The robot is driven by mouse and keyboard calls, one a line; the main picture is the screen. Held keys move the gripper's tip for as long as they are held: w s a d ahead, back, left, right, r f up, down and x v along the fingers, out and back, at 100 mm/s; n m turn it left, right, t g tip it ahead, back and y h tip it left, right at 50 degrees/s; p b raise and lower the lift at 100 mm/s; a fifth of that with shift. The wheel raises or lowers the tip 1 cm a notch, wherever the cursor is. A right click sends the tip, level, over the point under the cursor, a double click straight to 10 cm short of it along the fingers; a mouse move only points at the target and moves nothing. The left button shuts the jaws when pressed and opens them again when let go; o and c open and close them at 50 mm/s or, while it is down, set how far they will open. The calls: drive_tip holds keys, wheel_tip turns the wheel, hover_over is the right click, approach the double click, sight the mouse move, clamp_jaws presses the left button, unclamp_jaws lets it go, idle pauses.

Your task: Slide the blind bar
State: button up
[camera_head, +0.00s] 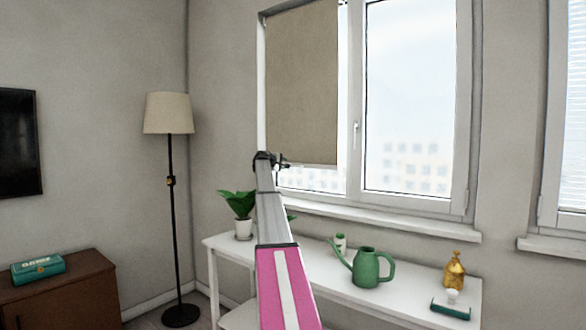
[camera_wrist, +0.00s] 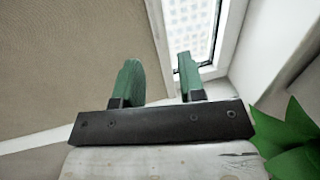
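The tan roller blind (camera_head: 302,85) hangs over the left window pane, its lower edge, the blind bar (camera_head: 312,164), level near the bottom of the pane. My gripper (camera_head: 283,161) is at the blind's lower left corner. In the wrist view, the blind fabric (camera_wrist: 70,60) fills the upper left, edged by a pale strip, seemingly the bar (camera_wrist: 158,40). My gripper's two green fingers (camera_wrist: 160,76) are apart, and the strip runs into the gap between them. I cannot tell whether either finger touches it. The bar's left end is hidden behind my gripper in the head view.
Below the window, a white table (camera_head: 410,312) bears a potted plant (camera_head: 240,212), a green watering can (camera_head: 366,268), a gold bottle (camera_head: 454,270) and a green-and-white item (camera_head: 451,306). The windowsill (camera_head: 390,218) juts out. A floor lamp (camera_head: 168,115) stands left.

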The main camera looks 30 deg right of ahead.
drive_tip(key=x, duration=1)
drive_tip(key=shift+w+d+f, duration=0.15)
drive_tip(key=shift+d, duration=0.1)
clamp_jaws()
